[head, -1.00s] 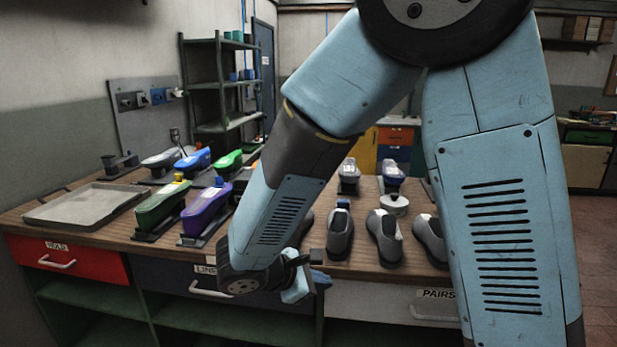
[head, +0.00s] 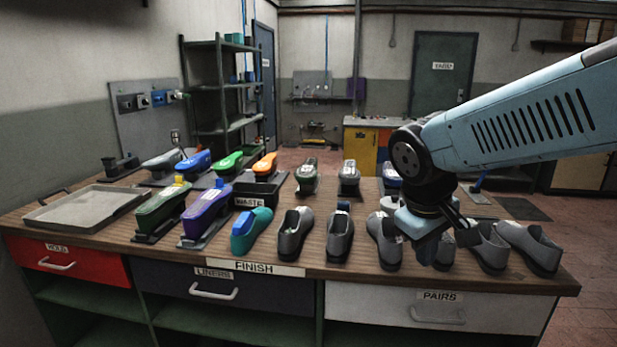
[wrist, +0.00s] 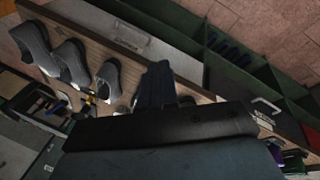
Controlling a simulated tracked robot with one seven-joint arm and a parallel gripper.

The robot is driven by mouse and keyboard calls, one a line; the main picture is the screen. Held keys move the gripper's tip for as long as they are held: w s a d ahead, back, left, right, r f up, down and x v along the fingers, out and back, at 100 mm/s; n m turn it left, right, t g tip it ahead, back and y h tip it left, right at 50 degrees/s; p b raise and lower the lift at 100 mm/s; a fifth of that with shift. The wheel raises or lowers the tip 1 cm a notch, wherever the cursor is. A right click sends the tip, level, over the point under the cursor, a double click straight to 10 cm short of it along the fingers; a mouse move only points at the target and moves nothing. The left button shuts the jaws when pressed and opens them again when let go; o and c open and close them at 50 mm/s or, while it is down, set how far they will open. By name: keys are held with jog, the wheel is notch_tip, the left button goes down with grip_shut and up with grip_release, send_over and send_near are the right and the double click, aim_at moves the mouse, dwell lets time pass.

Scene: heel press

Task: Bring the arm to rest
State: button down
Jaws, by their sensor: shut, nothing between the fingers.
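In the wrist view the dark fingers (wrist: 158,85) show over the bench edge, with grey shoes (wrist: 72,62) to the left.
A teal shoe (head: 251,230), a purple shoe form (head: 206,213) and a green one (head: 160,208) stand at left. A grey tray (head: 85,210) lies at far left. A black waste bin (head: 257,194) stands behind. Open air lies above the bench's left and middle.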

jog(key=s+d+r+m+t+y, duration=0.2)
jog(key=s+d+r+m+t, duration=0.1)
jog(key=s+r+m, duration=0.1)
jog(key=shift+s+r+m+y, duration=0.3)
jog(key=shift+r+m, duration=0.3)
jog(key=shift+r, duration=0.1)
